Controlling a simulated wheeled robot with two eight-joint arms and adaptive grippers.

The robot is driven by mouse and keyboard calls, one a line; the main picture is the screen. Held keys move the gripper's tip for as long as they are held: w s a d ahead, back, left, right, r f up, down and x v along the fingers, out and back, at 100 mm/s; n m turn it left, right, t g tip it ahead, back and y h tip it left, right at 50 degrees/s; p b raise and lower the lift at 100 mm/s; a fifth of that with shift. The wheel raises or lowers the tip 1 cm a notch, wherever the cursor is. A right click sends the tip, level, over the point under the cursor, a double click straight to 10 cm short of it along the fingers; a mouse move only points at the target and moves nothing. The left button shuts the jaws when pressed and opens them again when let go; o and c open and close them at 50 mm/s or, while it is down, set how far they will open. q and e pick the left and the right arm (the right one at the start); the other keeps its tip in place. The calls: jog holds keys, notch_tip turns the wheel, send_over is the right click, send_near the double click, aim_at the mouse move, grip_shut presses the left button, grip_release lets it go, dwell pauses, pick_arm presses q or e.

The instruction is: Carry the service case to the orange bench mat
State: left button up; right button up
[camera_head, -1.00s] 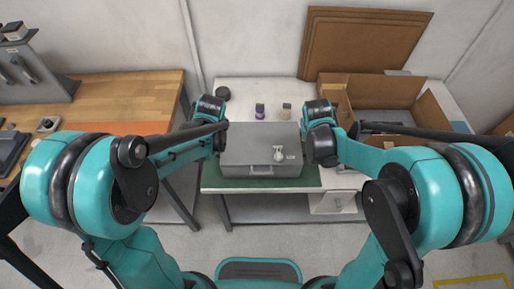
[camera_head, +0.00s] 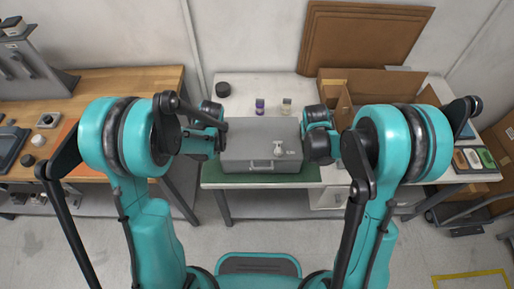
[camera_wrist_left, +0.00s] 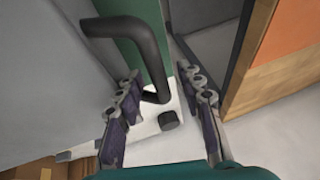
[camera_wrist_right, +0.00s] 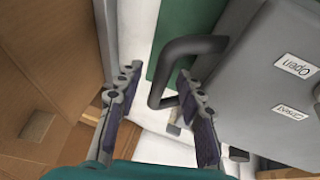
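The grey service case (camera_head: 262,135) lies flat on a green mat (camera_head: 258,181) on the white table. A small white item (camera_head: 278,149) rests on its lid. My left gripper (camera_wrist_left: 163,90) is open at the case's left end, with a black side handle (camera_wrist_left: 150,52) reaching between its fingers. My right gripper (camera_wrist_right: 157,78) is open at the right end, with the other handle (camera_wrist_right: 187,46) between or just beyond its fingertips. Contact with the handles cannot be told. The orange bench mat (camera_head: 68,134) is on the wooden bench at left, partly hidden by my left arm.
A cardboard box (camera_head: 365,88) stands behind my right arm. Two small bottles (camera_head: 260,107) and a black round item (camera_head: 223,89) stand behind the case. A gap separates the white table from the wooden bench (camera_head: 130,85). Small dark items lie near the orange mat.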

pick_arm(q)
jog(key=shift+f, duration=0.15)
pick_arm(e)
jog(key=shift+f, duration=0.15)
pick_arm(q)
jog(key=shift+c, duration=0.3)
pick_arm(e)
jog(key=shift+c, duration=0.3)
pick_arm(q)
grip_shut()
pick_arm(e)
grip_shut()
pick_arm(q)
jog(key=shift+w, duration=0.1)
pick_arm(e)
jog(key=shift+w+r, duration=0.1)
jog(key=shift+r, duration=0.1)
